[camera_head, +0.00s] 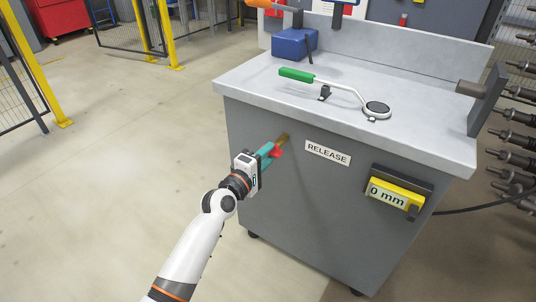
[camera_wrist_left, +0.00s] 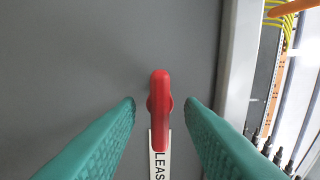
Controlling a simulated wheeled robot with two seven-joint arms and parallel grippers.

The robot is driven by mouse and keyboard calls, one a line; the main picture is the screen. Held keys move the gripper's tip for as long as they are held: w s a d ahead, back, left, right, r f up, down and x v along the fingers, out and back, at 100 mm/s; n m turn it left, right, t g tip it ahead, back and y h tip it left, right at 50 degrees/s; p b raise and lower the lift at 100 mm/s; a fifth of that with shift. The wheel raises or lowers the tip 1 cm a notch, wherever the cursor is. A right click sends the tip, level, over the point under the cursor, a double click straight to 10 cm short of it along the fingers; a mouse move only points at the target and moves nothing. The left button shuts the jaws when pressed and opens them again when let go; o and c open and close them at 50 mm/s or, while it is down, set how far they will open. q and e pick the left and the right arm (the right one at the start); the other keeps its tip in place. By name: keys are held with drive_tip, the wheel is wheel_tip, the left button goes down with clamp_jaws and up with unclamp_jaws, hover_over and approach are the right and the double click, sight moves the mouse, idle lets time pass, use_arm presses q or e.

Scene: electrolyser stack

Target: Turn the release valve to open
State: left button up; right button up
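The release valve's red handle (camera_head: 277,152) is on the front of the grey cabinet, left of the white RELEASE label (camera_head: 327,153). In the left wrist view the red handle (camera_wrist_left: 160,115) is long and narrow, and its lower end reaches over the label (camera_wrist_left: 160,163). A brass-coloured part (camera_head: 284,138) shows beside the handle in the head view. My left gripper (camera_head: 268,151) is at the valve. Its teal fingers (camera_wrist_left: 160,108) are open, one on each side of the handle, with a visible gap on both sides. My right gripper is in neither view.
The grey cabinet (camera_head: 255,193) carries a yellow gauge reading 0 mm (camera_head: 396,193) at the right. On its top are a green-handled lever tool (camera_head: 325,82) and a blue box (camera_head: 294,43). The floor to the left is clear up to yellow-post fencing (camera_head: 40,70).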

use_arm(q)
clamp_jaws()
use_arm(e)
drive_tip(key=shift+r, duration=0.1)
use_arm(q)
drive_tip(key=shift+n+p, duration=0.85)
drive_tip(key=shift+n, duration=1.45)
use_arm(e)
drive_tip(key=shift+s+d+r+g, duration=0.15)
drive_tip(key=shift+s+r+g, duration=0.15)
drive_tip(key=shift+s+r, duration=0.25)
